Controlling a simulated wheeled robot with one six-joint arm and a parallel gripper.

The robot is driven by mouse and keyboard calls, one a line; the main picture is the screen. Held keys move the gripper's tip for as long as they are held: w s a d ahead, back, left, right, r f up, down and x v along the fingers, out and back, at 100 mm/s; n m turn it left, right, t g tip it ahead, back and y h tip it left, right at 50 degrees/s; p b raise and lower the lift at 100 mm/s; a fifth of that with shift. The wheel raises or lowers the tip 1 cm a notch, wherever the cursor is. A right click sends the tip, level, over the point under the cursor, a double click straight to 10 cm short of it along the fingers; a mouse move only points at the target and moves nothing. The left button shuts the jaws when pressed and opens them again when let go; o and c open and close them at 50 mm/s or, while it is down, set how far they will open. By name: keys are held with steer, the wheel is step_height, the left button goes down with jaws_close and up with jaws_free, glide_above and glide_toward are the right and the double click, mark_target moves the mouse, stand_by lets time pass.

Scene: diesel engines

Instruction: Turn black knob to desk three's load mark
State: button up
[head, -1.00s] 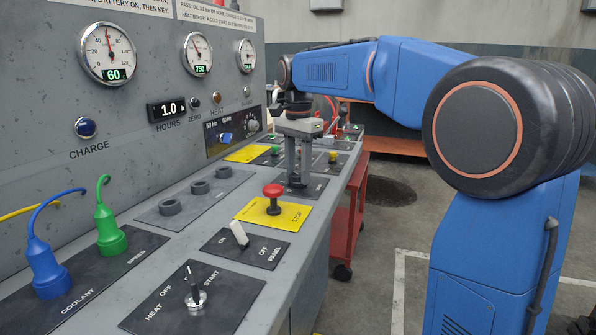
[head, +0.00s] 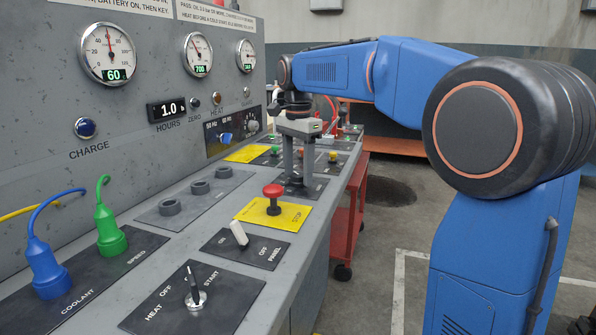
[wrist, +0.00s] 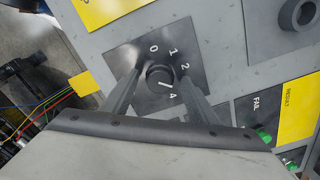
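The black knob (wrist: 157,75) stands on a dark plate with white marks; 0, 1, 2 and 4 can be read in the wrist view. A right-hand finger covers the place between 2 and 4. A short white line shows on the knob's lower right side, its exact mark hard to tell. My gripper (wrist: 159,73) has one finger on each side of the knob and looks shut on it. In the head view my gripper (head: 297,184) points down at the desk beyond the red stop button (head: 273,191), and hides the knob.
A white panel switch (head: 239,233) and the heat/start key switch (head: 195,296) stand nearer on the desk. Blue (head: 47,272) and green (head: 111,238) plugs are at left. Gauges read 60 and 700 (head: 198,55). A red cart (head: 346,225) stands right of the desk.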

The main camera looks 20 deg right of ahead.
mark_target(298, 174)
step_height(298, 174, up, 17)
steer(key=shift+r, duration=0.2)
stand_by(0.5)
